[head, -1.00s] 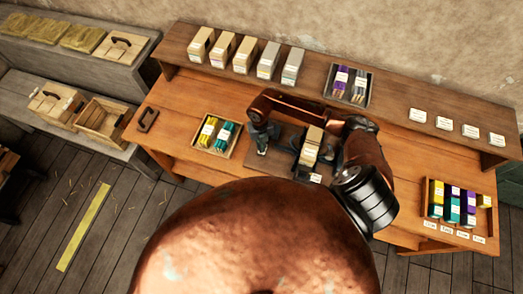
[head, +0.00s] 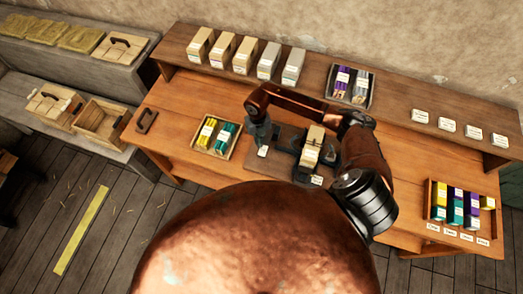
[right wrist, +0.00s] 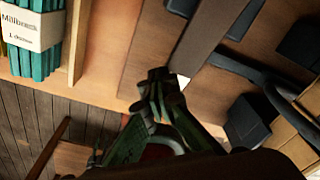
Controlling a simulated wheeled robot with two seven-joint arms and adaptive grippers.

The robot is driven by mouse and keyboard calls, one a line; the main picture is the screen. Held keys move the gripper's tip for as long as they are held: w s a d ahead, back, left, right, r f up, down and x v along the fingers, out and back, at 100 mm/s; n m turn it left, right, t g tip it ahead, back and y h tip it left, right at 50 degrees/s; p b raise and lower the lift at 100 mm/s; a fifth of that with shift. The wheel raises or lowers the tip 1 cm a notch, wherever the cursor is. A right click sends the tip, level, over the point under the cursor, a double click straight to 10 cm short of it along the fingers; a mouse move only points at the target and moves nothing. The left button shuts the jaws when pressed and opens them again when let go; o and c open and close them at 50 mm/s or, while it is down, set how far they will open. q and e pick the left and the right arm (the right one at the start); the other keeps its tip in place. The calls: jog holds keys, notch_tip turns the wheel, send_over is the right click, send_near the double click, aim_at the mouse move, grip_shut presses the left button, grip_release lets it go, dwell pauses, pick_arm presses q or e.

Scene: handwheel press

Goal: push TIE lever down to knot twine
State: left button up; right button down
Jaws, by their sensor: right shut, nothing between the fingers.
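The handwheel press stands on the bench in the head view, with dark metal parts and a pale wrapped block (head: 313,146) in it. My right gripper (head: 262,139) points down at the left end of the press's dark base (head: 283,150). In the right wrist view its fingertips (right wrist: 157,78) are shut and empty. A small white label (head: 262,151) lies just below the fingertips; it also shows beside them in the right wrist view (right wrist: 183,82). I cannot make out the TIE lever or whether the fingers touch it. My left gripper is not in view.
A tray of yellow and teal bundles (head: 234,143) stands left of the press. A crate of coloured bundles (head: 429,203) is at the right end. Wrapped blocks, a dark tray (head: 371,82) and cards line the back shelf. The bench front between press and crate looks bare.

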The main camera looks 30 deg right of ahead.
jog(key=shift+s+d, duration=0.1)
notch_tip(320, 180, up, 12)
jog(key=w, duration=0.1)
jog(key=shift+w, duration=0.15)
dwell(0.7)
